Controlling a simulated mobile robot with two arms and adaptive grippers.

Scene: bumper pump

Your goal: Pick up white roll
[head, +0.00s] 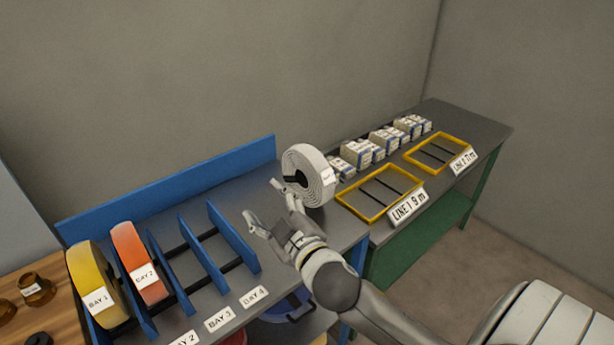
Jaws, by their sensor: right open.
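The white roll (316,165) stands upright on its edge near the right end of the grey rack bench, with a dark centre and a small label. My right gripper (262,200) reaches in from the lower right and is open, its fingers spread just left of and in front of the roll. One finger overlaps the roll's left side in the picture; I cannot tell whether it touches. Nothing shows between the fingers. My left gripper is not in view.
Blue dividers (233,238) form bays on the bench. A yellow roll (94,283) and an orange roll (136,260) stand in the left bays. Yellow frames (377,194) and several small boxes (356,153) occupy the right bench. A blue back panel (180,186) runs behind.

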